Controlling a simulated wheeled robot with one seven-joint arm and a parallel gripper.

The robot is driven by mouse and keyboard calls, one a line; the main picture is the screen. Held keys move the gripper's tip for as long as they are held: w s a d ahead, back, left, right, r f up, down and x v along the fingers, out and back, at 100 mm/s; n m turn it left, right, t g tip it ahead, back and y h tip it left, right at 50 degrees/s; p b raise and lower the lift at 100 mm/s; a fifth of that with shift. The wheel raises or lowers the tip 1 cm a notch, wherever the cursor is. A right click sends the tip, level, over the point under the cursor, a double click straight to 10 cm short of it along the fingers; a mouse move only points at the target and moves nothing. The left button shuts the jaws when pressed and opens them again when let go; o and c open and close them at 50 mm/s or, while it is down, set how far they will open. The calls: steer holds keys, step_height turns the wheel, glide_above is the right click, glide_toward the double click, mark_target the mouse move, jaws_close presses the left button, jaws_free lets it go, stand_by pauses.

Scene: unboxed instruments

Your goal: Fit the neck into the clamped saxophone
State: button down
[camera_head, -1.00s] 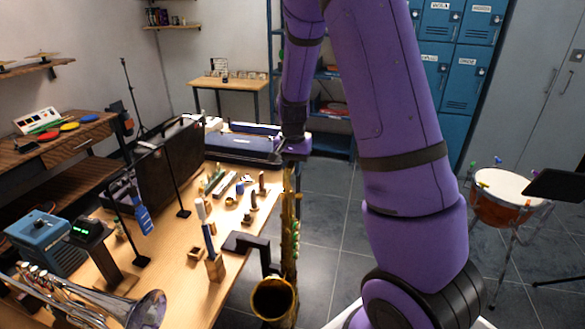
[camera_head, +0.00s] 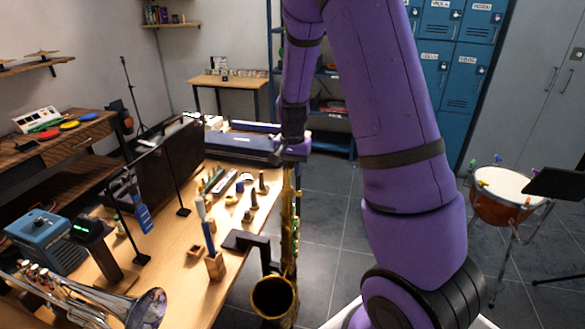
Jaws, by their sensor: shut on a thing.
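The brass saxophone (camera_head: 289,235) stands upright at the front right edge of the wooden bench, with its bell (camera_head: 274,298) low and facing up. A black clamp bracket (camera_head: 245,240) reaches from the bench top to its body. My gripper (camera_head: 290,158) is at the top end of the saxophone's tube, pointing down, and is shut. The neck is in its grasp but very small and mostly hidden by the fingers. I cannot tell whether the neck touches the tube or sits in it.
The bench (camera_head: 185,275) carries a trumpet (camera_head: 105,302), a blue box device (camera_head: 45,240), a wooden brush holder (camera_head: 215,266) and several small parts. A drum (camera_head: 500,195) stands right on open floor.

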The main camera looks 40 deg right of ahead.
steer(key=shift+s+f, duration=0.1)
steer(key=c, duration=0.9)
jaws_free()
steer(key=shift+c, duration=0.5)
steer(key=shift+r, duration=3.05)
